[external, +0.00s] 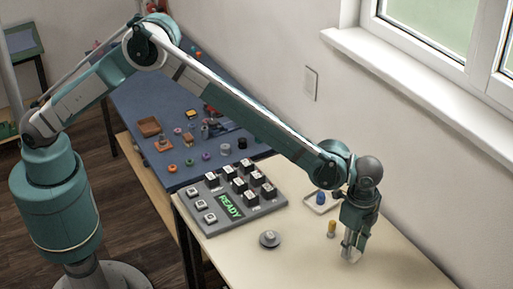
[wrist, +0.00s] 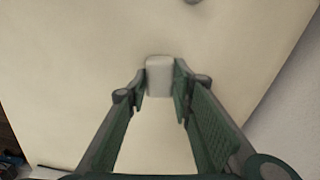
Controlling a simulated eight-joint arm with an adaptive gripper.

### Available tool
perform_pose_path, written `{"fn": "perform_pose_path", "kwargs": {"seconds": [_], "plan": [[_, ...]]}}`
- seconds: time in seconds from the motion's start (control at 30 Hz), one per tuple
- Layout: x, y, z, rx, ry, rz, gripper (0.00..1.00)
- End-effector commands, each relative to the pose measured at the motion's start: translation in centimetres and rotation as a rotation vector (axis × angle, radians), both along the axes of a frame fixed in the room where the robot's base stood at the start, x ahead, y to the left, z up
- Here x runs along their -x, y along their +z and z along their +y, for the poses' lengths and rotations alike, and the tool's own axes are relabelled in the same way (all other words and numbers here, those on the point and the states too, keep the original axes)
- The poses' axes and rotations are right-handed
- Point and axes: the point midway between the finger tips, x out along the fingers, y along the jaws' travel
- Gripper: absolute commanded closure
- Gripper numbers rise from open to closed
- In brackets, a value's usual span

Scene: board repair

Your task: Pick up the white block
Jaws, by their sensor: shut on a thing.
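The white block (wrist: 159,78) is between the fingertips of my gripper (wrist: 160,88) in the wrist view, with green fingers on its left and right sides. My gripper is shut on it. In the external view my gripper (external: 351,243) points down over the right part of the cream table. The block shows there only as a small pale shape at the fingertips, partly hidden by the fingers. I cannot tell whether the block touches the table.
A yellow peg (external: 331,228) stands just left of my gripper. A blue peg (external: 321,197) stands on a white tray (external: 313,208) behind. A round grey knob (external: 269,239) and a keypad panel reading READY (external: 230,206) lie left. The front table area is clear.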

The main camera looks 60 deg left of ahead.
Motion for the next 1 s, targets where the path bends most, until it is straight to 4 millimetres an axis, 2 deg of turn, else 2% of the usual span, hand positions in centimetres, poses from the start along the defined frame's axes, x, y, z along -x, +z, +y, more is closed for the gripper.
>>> {"fn": "perform_pose_path", "kwargs": {"seconds": [0.2, 0.43, 0.63, 1.0], "plan": [[0.0, 3.5, 0.0, 0.000, 0.000, 0.000, 0.89], [0.0, 6.3, 0.0, 0.000, 0.000, 0.000, 0.89], [0.0, 7.1, 0.0, 0.000, 0.000, 0.000, 0.89], [0.0, 7.1, 0.0, 0.000, 0.000, 0.000, 0.89]]}}
